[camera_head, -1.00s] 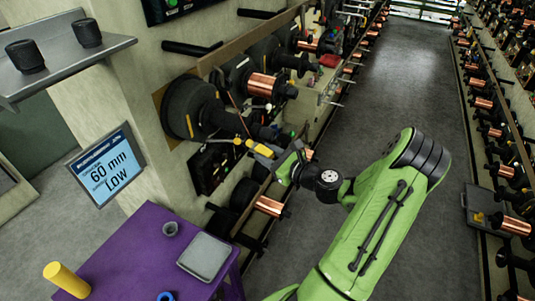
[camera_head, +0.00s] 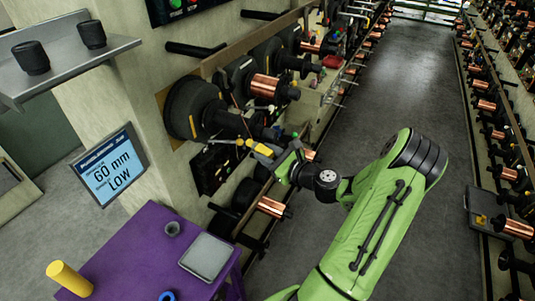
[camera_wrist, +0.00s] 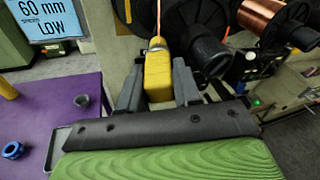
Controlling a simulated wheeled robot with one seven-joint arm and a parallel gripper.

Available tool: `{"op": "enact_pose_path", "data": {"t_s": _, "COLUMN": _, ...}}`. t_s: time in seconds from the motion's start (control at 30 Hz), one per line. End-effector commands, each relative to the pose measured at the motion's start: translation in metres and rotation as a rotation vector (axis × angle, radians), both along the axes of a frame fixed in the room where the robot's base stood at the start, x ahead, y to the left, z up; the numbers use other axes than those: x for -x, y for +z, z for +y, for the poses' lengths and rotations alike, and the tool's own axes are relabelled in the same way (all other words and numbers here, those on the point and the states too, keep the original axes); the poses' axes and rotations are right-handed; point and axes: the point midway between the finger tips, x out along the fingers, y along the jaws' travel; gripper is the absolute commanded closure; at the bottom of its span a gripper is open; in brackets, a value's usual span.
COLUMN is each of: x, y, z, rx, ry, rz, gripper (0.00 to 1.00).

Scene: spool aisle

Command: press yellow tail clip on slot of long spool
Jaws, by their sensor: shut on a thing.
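The yellow tail clip (camera_head: 261,149) is held between the two grey fingers of my gripper (camera_head: 276,156). In the wrist view the clip (camera_wrist: 157,75) sits upright between the fingertips, and a thin orange strand runs up from its top. A large black spool (camera_head: 190,108) with a long dark barrel is mounted on the wall just beyond the clip. In the wrist view a black spool (camera_wrist: 199,32) shows right behind and to the right of the clip. I cannot make out the slot, nor whether the clip touches the spool.
A purple table (camera_head: 125,250) at lower left bears a grey tray (camera_head: 206,257), a yellow cylinder (camera_head: 68,279) and small rings. A sign (camera_head: 108,165) reads "60 mm LOW". More copper spools (camera_head: 263,86) line the wall rack. The aisle floor (camera_head: 400,80) is clear.

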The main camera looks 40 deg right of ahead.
Motion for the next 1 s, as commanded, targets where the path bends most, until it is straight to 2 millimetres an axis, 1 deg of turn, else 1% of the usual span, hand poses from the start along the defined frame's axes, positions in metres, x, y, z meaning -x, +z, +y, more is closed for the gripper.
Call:
{"op": "enact_pose_path", "data": {"t_s": 0.3, "x": 0.002, "y": 0.0, "z": 0.0, "rx": 0.0, "ry": 0.0, "rz": 0.0, "gripper": 1.0}}
{"op": "enact_pose_path", "data": {"t_s": 0.8, "x": 0.056, "y": -0.001, "z": -0.006, "rx": 0.0, "ry": -0.001, "rz": 0.001, "gripper": 1.0}}
{"op": "enact_pose_path", "data": {"t_s": 1.0, "x": 0.06, "y": 0.0, "z": -0.005, "rx": 0.0, "ry": 0.001, "rz": -0.001, "gripper": 1.0}}
